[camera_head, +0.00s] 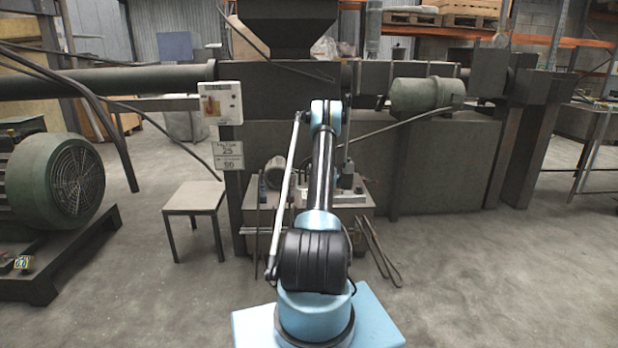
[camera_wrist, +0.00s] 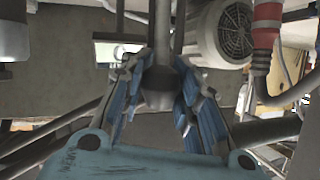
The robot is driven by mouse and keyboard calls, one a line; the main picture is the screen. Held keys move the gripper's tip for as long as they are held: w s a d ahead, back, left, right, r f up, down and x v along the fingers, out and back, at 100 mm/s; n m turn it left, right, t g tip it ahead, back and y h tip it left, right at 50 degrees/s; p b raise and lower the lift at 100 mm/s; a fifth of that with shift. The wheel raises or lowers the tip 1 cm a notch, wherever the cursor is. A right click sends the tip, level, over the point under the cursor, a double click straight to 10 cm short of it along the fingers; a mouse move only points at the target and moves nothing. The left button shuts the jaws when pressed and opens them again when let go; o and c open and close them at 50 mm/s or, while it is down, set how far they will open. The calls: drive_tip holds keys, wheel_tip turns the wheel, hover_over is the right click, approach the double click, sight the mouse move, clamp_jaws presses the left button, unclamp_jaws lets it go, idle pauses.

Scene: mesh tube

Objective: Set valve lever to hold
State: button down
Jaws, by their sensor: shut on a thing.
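In the wrist view, a dark grey lever (camera_wrist: 160,84) with a thick rounded end hangs between the blue pads of my gripper (camera_wrist: 160,72). A straight rod (camera_wrist: 163,30) runs up from this end. My gripper is shut on the lever, one finger on each side. In the head view my arm stands in front of the machine and hides most of the gripper and the lever. I cannot read any lever position mark.
A control box (camera_head: 221,102) with a red switch is on the machine, above labels (camera_head: 228,155). A stool (camera_head: 195,197) and a green motor (camera_head: 62,180) stand left. Rods (camera_head: 376,250) lean by a low bench. The floor at right is clear.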

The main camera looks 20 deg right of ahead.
drive_tip(key=shift+w+d, duration=0.1)
drive_tip(key=shift+d, duration=0.1)
idle(0.3)
drive_tip(key=c, duration=1.4)
unclamp_jaws()
drive_tip(key=shift+o, duration=1)
drive_tip(key=shift+a, duration=0.1)
drive_tip(key=v, duration=1.2)
